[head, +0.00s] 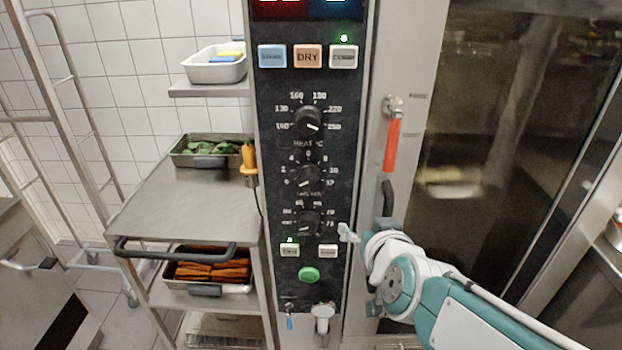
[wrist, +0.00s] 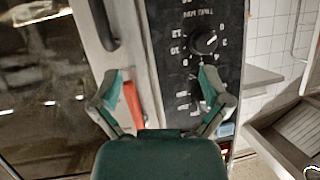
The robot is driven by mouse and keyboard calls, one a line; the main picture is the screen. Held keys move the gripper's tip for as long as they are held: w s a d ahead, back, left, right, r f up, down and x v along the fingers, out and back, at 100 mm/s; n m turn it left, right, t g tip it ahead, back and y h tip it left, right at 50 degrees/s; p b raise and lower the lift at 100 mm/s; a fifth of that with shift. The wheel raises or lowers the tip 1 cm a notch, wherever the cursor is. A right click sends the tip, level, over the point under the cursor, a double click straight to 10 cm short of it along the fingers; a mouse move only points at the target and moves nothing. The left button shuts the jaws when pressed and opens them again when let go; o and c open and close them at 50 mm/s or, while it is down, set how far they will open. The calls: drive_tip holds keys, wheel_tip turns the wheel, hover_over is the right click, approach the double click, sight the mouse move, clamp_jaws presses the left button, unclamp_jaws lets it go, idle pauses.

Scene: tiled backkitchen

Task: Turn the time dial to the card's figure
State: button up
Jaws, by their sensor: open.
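The time dial (head: 307,177) is the middle of three black knobs on the dark control panel (head: 268,215). Its white mark seems to point to the lower left, near the scale's low end. The time dial (wrist: 204,42) also shows upside down in the wrist view, apart from my fingers. My gripper (head: 348,234) is open and empty at the panel's right edge, lower than the time dial. In the wrist view my gripper (wrist: 160,78) has its fingers spread, the right one covering part of the panel. I see no card in either view.
The heat dial (head: 308,122) is above and another dial (head: 307,223) below. An orange-red handle (head: 391,145) and a dark handle (head: 387,198) stand right of the panel, beside the glass door (head: 490,130). A trolley (head: 165,205) with trays stands left.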

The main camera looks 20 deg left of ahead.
sight(308, 182)
drive_tip(key=w+a+t+h, duration=0.15)
drive_tip(key=a+t, duration=0.35)
drive_tip(key=a, duration=0.6)
drive_tip(key=shift+m+y, duration=0.25)
drive_tip(key=shift+m, duration=0.05)
drive_tip(key=x, duration=1)
drive_tip(key=shift+w+f, duration=0.1)
drive_tip(key=shift+w, duration=0.25)
drive_tip(key=c, duration=1.1)
